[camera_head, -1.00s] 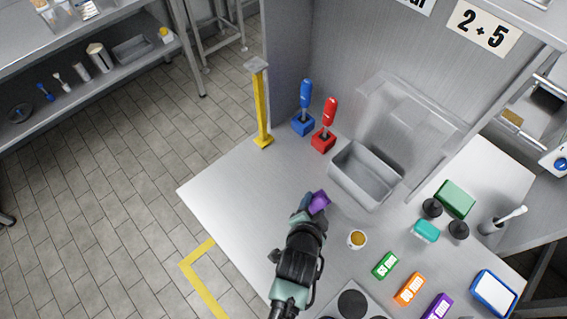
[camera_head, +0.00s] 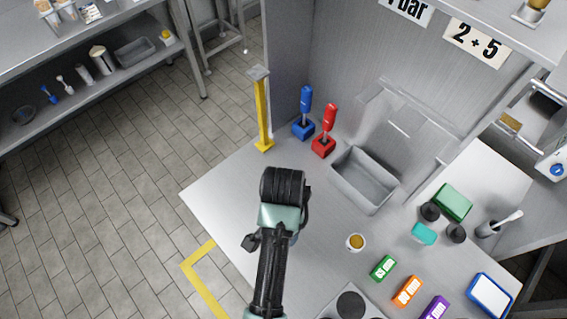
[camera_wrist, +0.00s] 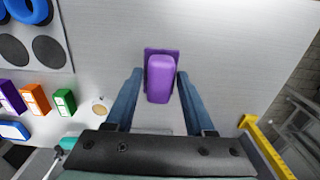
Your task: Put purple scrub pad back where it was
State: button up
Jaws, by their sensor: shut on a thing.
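The purple scrub pad (camera_wrist: 159,85) shows in the wrist view as a rounded purple block between the two blue fingers of my gripper (camera_wrist: 160,74). My gripper is shut on it. A flatter, darker purple part (camera_wrist: 148,56) shows behind the block; I cannot tell whether it belongs to the pad. The grey tabletop (camera_wrist: 225,55) lies beyond. In the head view my wrist (camera_head: 283,190) is over the left part of the tabletop (camera_head: 215,190), and it hides the fingers and the pad.
A grey bin (camera_head: 362,180) stands right of my wrist, with red (camera_head: 323,146) and blue (camera_head: 303,127) tool holders behind. A yellow post (camera_head: 263,115) stands at the back left.

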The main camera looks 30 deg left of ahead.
notch_tip(320, 180, down, 8)
jog(key=o, duration=1.2)
notch_tip(320, 180, up, 12)
jog(key=shift+r, duration=0.1)
dwell(0.6)
